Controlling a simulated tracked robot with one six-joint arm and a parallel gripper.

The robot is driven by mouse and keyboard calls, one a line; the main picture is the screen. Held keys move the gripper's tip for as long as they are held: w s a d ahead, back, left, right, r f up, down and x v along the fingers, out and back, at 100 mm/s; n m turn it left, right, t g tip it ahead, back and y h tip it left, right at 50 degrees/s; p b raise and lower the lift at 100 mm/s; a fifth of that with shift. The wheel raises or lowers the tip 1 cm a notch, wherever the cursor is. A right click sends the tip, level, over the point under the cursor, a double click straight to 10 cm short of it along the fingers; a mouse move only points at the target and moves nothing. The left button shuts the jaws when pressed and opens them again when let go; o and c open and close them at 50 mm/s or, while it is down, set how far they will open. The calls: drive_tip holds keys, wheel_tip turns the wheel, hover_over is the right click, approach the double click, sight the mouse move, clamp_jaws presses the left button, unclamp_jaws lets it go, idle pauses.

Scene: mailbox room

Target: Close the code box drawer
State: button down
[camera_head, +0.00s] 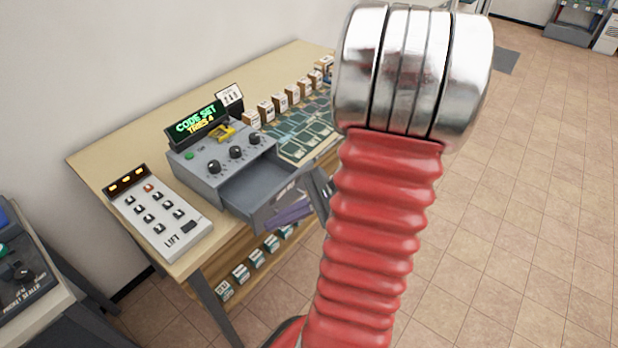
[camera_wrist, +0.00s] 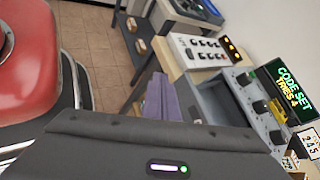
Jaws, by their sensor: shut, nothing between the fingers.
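The grey code box (camera_head: 205,172) sits on the wooden table, its display reading "CODE SET TRIES 4". Its drawer (camera_head: 245,188) is pulled out toward the front right, and the part I can see inside looks empty. The box also shows at the right of the wrist view (camera_wrist: 245,92), with the open drawer (camera_wrist: 215,102) beside it. My gripper (camera_head: 290,212) has purple fingers, shut and empty, just outside the drawer's front panel. They also show in the wrist view (camera_wrist: 160,97). I cannot tell whether they touch the panel. My red arm hides part of the gripper.
A white LIFT keypad (camera_head: 160,215) lies left of the code box. Several small boxes (camera_head: 278,105) stand behind a green board (camera_head: 300,135) on the table (camera_head: 110,150). More boxes sit on the shelf below.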

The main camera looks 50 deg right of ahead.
drive_tip(key=s+d+f+m+t+h, duration=0.3)
drive_tip(key=s+d+m+t+h, duration=0.1)
drive_tip(key=d+m, duration=0.3)
drive_tip(key=s+d+f+m+t+h, duration=0.2)
drive_tip(key=s+d+m+t+h, duration=0.3)
drive_tip(key=d, duration=0.7)
drive_tip(key=s+m+t, duration=0.1)
drive_tip(key=m, duration=0.1)
drive_tip(key=shift+s+d+f+m, duration=0.2)
drive_tip(key=shift+s+f+m, duration=0.1)
drive_tip(key=shift+s+f, duration=0.1)
drive_tip(key=shift+w, duration=0.1)
drive_tip(key=w, duration=1.4)
drive_tip(key=shift+a, duration=0.2)
drive_tip(key=shift+d, duration=0.1)
